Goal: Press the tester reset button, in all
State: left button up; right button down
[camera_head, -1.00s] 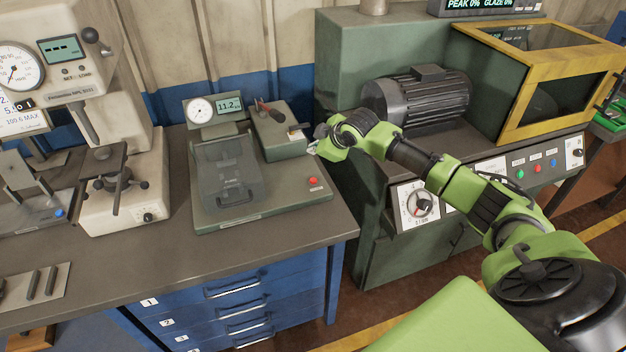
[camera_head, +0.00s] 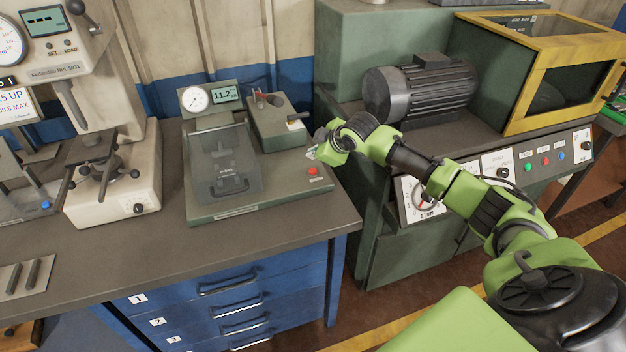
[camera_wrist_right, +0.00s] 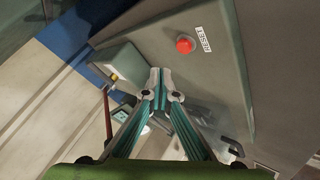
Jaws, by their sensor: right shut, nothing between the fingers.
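The tester (camera_head: 275,193) is a green-grey bench unit with a dial gauge, a display reading 11.2 and a clear cover. Its red reset button (camera_head: 313,171) is at the right end of the base. In the right wrist view the red button (camera_wrist_right: 185,44) sits beside a label reading RESET. My right gripper (camera_head: 312,154) is just behind the button in the head view, apart from it. In the right wrist view the right gripper's fingertips (camera_wrist_right: 160,70) are together and empty, a short way from the button. My left gripper is out of view.
A small box with a lever (camera_head: 277,120) stands on the tester behind the button. A green machine (camera_head: 345,80) with a motor (camera_head: 420,88) stands right of the bench. A white press (camera_head: 115,190) is at left. The bench front (camera_head: 240,250) is clear.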

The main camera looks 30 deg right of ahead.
aim_at(314, 171)
jog(key=shift+f, duration=1.4)
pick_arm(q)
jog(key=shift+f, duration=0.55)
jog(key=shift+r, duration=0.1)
pick_arm(e)
jog(key=shift+f, duration=0.15)
jog(key=shift+f, duration=0.25)
jog(key=shift+f, duration=0.55)
dwell(0.3)
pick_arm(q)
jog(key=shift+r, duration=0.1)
pick_arm(e)
jog(key=shift+r, duration=0.1)
pick_arm(q)
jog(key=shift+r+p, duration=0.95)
jog(key=shift+p, duration=0.25)
pick_arm(e)
jog(key=shift+r, duration=0.8)
